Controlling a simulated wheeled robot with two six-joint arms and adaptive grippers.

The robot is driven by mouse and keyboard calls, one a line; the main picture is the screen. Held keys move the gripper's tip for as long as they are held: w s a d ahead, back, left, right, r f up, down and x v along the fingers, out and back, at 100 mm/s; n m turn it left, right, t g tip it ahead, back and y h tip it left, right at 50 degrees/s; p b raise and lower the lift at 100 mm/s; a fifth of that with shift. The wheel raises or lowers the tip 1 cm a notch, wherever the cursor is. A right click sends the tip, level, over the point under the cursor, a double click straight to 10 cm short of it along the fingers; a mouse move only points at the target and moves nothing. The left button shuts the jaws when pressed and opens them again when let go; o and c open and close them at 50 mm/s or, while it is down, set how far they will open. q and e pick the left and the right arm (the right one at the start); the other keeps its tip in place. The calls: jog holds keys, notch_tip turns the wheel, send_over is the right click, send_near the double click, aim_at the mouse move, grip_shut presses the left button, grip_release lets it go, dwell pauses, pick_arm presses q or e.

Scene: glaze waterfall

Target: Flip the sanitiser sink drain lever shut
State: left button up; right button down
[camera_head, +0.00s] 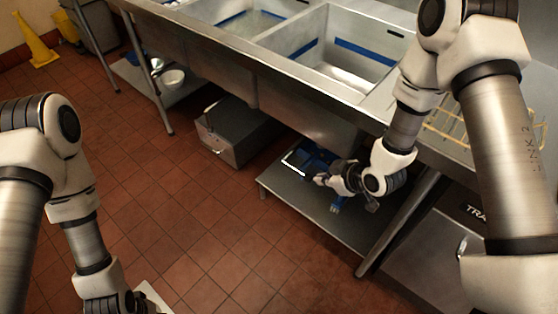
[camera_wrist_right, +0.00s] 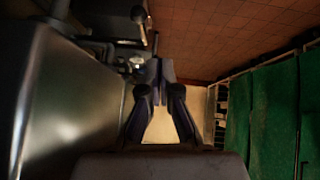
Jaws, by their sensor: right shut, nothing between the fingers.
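The steel sink (camera_head: 292,92) runs across the top of the head view, with basins lined by blue strips. My right gripper (camera_head: 320,179) is below the right basin, just above the low shelf. In the right wrist view my right gripper (camera_wrist_right: 159,72) is shut and empty. A dark rod with a rounded end, possibly the drain lever (camera_wrist_right: 139,15), shows beyond the fingertips, up and left; contact is not visible. I cannot make out the lever in the head view. My left arm is at the lower left, its fingers outside the picture.
A low steel shelf (camera_head: 275,184) holds blue items (camera_head: 312,153) beside my right gripper. A metal box (camera_head: 232,130) stands on the floor to the left. Table legs frame the space. Green material (camera_wrist_right: 275,115) is on the right in the wrist view. Open tiled floor (camera_head: 185,215) lies in front.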

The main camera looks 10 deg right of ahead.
jog(key=w+b, duration=0.1)
jog(key=w, duration=0.2)
jog(key=t, duration=0.1)
send_over(296, 169)
jog(key=s, duration=0.3)
notch_tip(296, 169, down, 6)
jog(key=r, duration=0.1)
jog(key=f, duration=0.1)
jog(key=d+f, duration=0.1)
jog(key=f, duration=0.1)
jog(key=shift+w+d+b, duration=0.1)
jog(key=shift+w+b, duration=0.1)
jog(key=shift+b, duration=0.15)
jog(key=shift+d+f, duration=0.1)
jog(key=shift+f, duration=0.3)
pick_arm(q)
notch_tip(296, 169, down, 3)
jog(key=shift+r, duration=0.1)
pick_arm(e)
jog(key=shift+w, duration=0.1)
